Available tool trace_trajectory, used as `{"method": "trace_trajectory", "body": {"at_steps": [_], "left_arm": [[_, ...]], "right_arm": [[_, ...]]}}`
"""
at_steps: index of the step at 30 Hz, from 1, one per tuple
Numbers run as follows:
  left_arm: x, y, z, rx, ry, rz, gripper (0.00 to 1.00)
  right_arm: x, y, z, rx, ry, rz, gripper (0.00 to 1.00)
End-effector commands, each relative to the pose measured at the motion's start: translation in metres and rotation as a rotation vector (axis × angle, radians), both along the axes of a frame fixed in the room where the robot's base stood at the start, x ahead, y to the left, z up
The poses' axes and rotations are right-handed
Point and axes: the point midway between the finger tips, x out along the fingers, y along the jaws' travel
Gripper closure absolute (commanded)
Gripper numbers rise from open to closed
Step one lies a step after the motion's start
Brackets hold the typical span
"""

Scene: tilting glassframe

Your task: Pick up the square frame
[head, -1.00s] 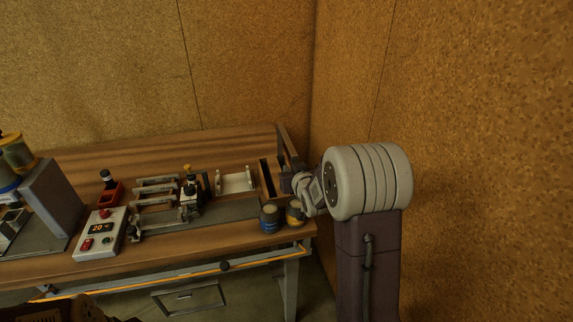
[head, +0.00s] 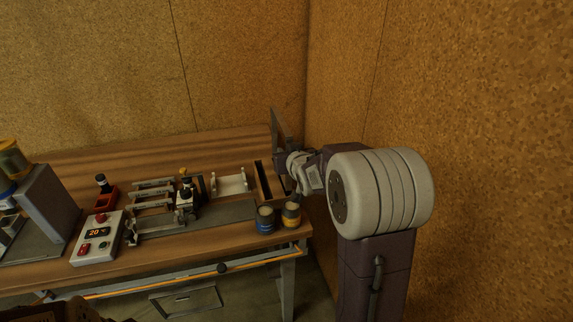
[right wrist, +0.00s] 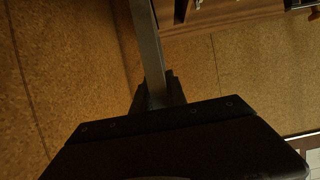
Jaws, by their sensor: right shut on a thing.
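The square frame (head: 279,126) shows nearly edge-on in the head view as a thin dark upright piece at the table's back right corner, above the tabletop. My right gripper (head: 280,158) is shut on it near its lower part. In the right wrist view a grey bar of the frame (right wrist: 147,45) runs up from between the fingers (right wrist: 157,92); the rest of the frame is out of that view. My left gripper is not in view.
Below the gripper is a dark slotted holder (head: 262,181), with a white bracket (head: 230,182) beside it. Blue (head: 265,219) and yellow (head: 291,215) cans stand at the front right. A fixture (head: 160,220) and control box (head: 97,238) stand farther left. The corkboard wall (head: 480,100) is close right.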

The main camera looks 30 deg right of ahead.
Motion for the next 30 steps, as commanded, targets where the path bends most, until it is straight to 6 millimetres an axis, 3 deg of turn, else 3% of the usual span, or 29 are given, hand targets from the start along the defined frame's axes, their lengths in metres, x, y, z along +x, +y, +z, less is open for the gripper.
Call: {"method": "trace_trajectory", "body": {"at_steps": [4, 9, 21, 30], "left_arm": [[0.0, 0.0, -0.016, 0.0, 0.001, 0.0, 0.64], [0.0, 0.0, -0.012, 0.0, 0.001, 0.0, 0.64], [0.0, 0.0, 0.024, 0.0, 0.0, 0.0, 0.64], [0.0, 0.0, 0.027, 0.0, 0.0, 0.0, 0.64]], "right_arm": [[0.007, 0.03, -0.008, 0.002, 0.001, 0.01, 1.0], [0.014, 0.061, -0.005, 0.002, 0.004, 0.011, 1.0], [0.036, 0.153, -0.002, 0.0, 0.004, 0.009, 1.0], [0.042, 0.175, -0.004, 0.0, 0.002, 0.004, 1.0]]}}
